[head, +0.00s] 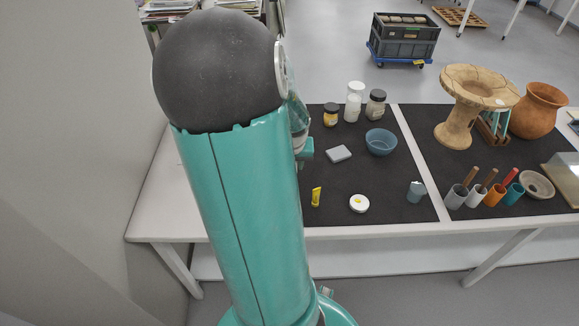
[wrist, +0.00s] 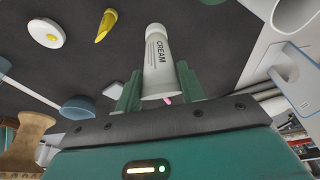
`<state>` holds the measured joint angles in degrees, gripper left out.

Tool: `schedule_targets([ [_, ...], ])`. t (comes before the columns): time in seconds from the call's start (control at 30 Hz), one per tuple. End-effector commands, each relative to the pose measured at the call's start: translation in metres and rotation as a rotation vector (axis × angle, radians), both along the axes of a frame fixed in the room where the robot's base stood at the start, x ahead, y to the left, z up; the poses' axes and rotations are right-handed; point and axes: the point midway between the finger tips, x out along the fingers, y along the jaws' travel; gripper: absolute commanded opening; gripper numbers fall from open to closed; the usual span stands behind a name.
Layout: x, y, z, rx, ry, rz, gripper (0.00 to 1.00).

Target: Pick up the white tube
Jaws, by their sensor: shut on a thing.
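The white tube (wrist: 158,60), printed CREAM, shows in the wrist view between the two green fingers of my gripper (wrist: 159,88). The fingers are shut on its near end, one on each side, and its other end points away from the gripper over the dark mat. A small pink tip shows at its near end. I cannot tell whether the tube touches the mat. In the head view my arm hides the tube and most of the gripper.
On the black mat (head: 350,175) are a yellow tube (head: 316,196), a white round dish (head: 359,203), a grey block (head: 339,153), a blue bowl (head: 381,141) and several jars (head: 353,108). A pottery stand (head: 457,125) and cups with tools (head: 475,196) stand at the right.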

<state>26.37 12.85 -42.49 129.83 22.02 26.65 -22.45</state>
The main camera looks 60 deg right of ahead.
Motion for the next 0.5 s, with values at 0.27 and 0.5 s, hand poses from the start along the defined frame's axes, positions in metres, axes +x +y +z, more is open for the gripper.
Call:
schedule_targets([
  [0.27,-0.02,0.029,0.039,0.0,-0.007,0.004,0.17],
  [0.5,-0.041,0.057,0.054,0.001,-0.008,0.001,0.17],
])
